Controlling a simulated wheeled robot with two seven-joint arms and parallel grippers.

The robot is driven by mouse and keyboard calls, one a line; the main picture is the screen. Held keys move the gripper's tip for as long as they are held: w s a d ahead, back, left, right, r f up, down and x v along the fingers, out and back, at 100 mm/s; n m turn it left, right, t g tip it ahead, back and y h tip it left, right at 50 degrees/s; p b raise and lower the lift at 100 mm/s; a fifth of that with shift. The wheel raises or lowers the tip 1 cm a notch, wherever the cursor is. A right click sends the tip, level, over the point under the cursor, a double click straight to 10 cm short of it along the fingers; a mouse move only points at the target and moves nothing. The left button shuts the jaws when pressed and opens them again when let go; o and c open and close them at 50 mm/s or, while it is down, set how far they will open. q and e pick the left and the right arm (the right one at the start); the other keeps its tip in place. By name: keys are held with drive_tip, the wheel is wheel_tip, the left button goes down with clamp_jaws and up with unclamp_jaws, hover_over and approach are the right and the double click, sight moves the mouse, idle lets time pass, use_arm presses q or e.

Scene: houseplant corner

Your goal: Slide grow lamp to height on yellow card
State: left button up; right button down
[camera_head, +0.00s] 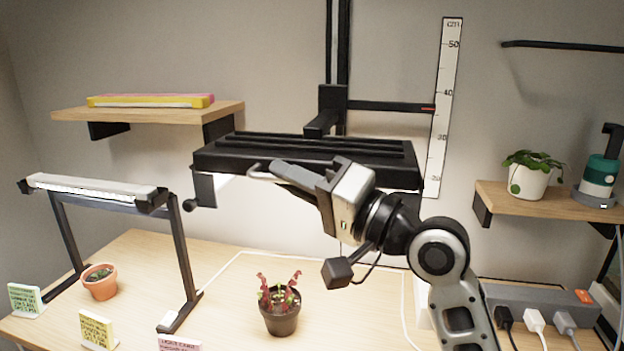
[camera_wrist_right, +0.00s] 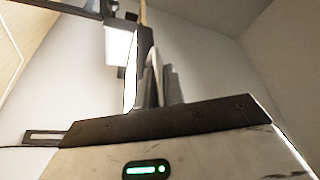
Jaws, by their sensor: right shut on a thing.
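The black grow lamp (camera_head: 220,160) hangs on a vertical wall rail (camera_head: 337,50) above the table. Its side arm (camera_head: 390,105) ends in a red-tipped pointer against the white centimetre scale (camera_head: 446,110), between the 30 and 40 marks, nearer 40. My right gripper (camera_head: 280,172) is shut on the lamp's front handle (camera_head: 258,173); the fingers (camera_wrist_right: 150,80) fill the middle of the right wrist view. The yellow card (camera_head: 97,330) stands at the table's front left; its writing is too small to read. My left gripper is not in view.
A potted red plant (camera_head: 280,318) stands below the lamp. A second lamp stand (camera_head: 180,250), a terracotta pot (camera_head: 100,284), a green card (camera_head: 25,300) and a pink card (camera_head: 180,345) are at left. A power strip (camera_head: 540,298) is at right. Shelves flank the lamp.

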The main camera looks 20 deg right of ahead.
wheel_tip(320, 180, up, 4)
drive_tip(key=shift+f+p, duration=0.25)
drive_tip(key=shift+p, duration=0.75)
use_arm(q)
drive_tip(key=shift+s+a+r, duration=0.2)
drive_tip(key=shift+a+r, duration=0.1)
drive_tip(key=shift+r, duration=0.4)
use_arm(e)
drive_tip(key=shift+f, duration=0.1)
drive_tip(key=c, duration=1.5)
unclamp_jaws()
use_arm(q)
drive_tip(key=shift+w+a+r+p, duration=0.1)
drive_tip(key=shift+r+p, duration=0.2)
drive_tip(key=shift+p, duration=0.25)
use_arm(e)
drive_tip(key=shift+v, duration=8.05)
